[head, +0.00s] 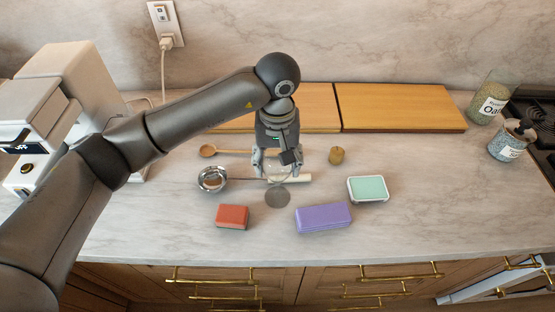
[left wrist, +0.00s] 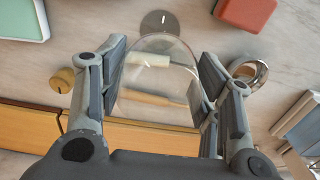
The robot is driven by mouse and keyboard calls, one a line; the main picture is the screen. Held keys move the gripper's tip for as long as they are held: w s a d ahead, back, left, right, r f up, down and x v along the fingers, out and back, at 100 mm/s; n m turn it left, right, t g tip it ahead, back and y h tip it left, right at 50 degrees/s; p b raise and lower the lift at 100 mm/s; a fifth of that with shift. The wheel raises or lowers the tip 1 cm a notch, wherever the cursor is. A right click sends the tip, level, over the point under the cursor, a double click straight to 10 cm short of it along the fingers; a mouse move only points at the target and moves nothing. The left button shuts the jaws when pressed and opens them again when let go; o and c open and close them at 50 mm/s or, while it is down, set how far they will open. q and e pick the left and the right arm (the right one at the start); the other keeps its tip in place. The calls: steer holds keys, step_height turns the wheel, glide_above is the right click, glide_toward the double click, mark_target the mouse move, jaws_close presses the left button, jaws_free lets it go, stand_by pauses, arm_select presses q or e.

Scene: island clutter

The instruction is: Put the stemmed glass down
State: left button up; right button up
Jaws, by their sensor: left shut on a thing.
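The stemmed glass is clear and see-through, and its rounded bowl shows best in the left wrist view (left wrist: 160,75). My left gripper (head: 275,168) is shut on the glass, with one finger on each side of the bowl; it also shows in the left wrist view (left wrist: 158,95). The glass is over the middle of the counter (head: 150,222), just behind a grey disc (head: 277,197). The stem and foot are hard to make out, and I cannot tell whether the glass touches the counter. My right gripper is not in view.
Around the gripper lie a metal strainer (head: 212,179), a wooden spoon (head: 208,151), a red block (head: 232,216), a purple block (head: 323,217), a mint-topped box (head: 368,189) and a cork-coloured piece (head: 336,155). Wooden boards (head: 400,107) lie behind. The front-left counter is clear.

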arm_select(q)
steer(key=o, duration=1.4)
